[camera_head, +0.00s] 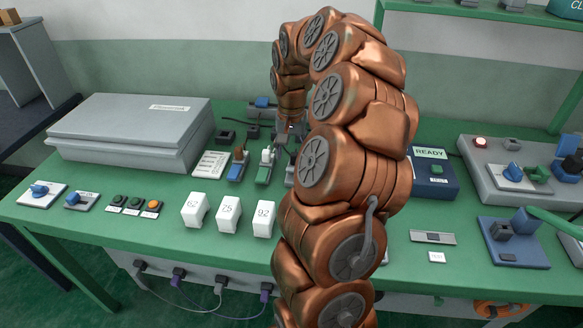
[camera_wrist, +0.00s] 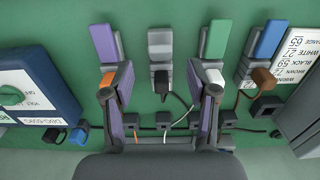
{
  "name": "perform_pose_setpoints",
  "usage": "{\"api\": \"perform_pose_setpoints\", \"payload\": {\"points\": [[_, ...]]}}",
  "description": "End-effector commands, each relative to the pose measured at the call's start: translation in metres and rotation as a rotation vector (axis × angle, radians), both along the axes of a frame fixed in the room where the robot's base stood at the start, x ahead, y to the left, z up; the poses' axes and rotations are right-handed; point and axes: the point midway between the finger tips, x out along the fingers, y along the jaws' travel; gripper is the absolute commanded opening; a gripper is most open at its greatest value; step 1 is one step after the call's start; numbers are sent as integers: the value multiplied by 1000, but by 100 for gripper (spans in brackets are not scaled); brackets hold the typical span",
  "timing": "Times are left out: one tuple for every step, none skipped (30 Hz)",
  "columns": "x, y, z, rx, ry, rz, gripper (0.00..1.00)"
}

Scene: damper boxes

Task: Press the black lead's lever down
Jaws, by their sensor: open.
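In the wrist view, the black lead (camera_wrist: 162,84) ends in a black plug at the mouth of a grey connector block. That block's grey lever (camera_wrist: 160,42) points away from my gripper. My gripper (camera_wrist: 160,82) is open and empty; its fingers appear on either side of the black plug. I cannot tell its height above the block. In the head view, my gripper (camera_head: 290,128) is small and partly hidden behind my arm, at the grey block (camera_head: 290,172), itself partly hidden.
In the wrist view, a purple lever (camera_wrist: 104,42) with an orange lead is on the left. A green lever (camera_wrist: 217,40) with a white lead and a blue lever (camera_wrist: 269,38) with a brown lead are on the right. A label card (camera_wrist: 290,65) lies beyond.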

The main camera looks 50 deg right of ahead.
Motion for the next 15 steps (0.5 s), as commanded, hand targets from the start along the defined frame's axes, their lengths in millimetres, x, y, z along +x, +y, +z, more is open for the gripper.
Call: {"api": "perform_pose_setpoints", "payload": {"points": [[-1, 1, -6, 3, 3, 1, 58], [-1, 1, -10, 4, 4, 1, 58], [-1, 1, -15, 3, 6, 0, 58], [-1, 1, -20, 4, 5, 0, 58], [-1, 1, -24, 3, 3, 0, 58], [0, 1, -30, 2, 2, 1, 58], [-1, 1, -34, 3, 2, 2, 58], [-1, 1, -39, 3, 4, 2, 58], [-1, 1, -44, 2, 5, 2, 58], [-1, 1, -47, 2, 4, 1, 58], [-1, 1, -50, 2, 3, 1, 58], [0, 1, -54, 1, 1, 0, 58], [0, 1, -55, 0, 0, 0, 58], [0, 1, -57, 0, 0, 1, 58], [0, 0, -58, -1, -1, 1, 58]]}}
